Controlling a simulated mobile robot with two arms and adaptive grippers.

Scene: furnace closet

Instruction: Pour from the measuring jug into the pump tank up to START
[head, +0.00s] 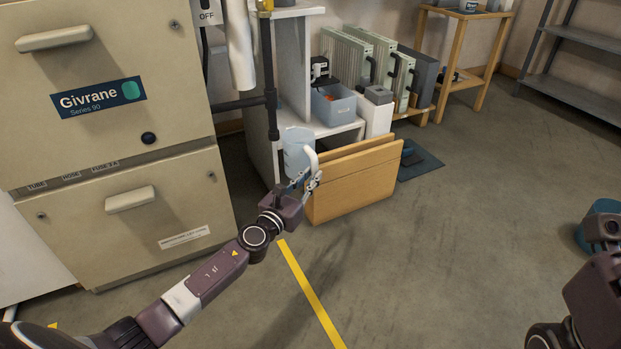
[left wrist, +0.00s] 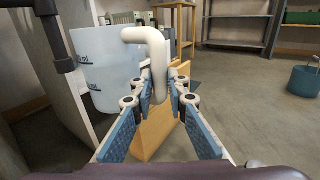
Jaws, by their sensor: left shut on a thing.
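The measuring jug (head: 297,150) is translucent, pale blue, with a white handle. It looks upright, in front of the low shelf unit. My left gripper (head: 305,180) is shut on its handle. In the left wrist view, the handle stands between the fingers (left wrist: 158,78) and the jug (left wrist: 105,75) shows dark marks; I cannot read its liquid level. A white box with a grey top (head: 378,112) stands past the wooden panel; I cannot tell whether it is the pump tank. No START mark is readable. Only links of my right arm show at the right edge.
A tan wooden panel (head: 352,182) stands right beside the jug. A grey-blue bin (head: 332,106) sits on the white shelf behind. A dark vertical pipe (head: 268,65) and beige furnace (head: 110,100) are at left. The floor to the right is mostly clear, with a blue bucket (left wrist: 304,80).

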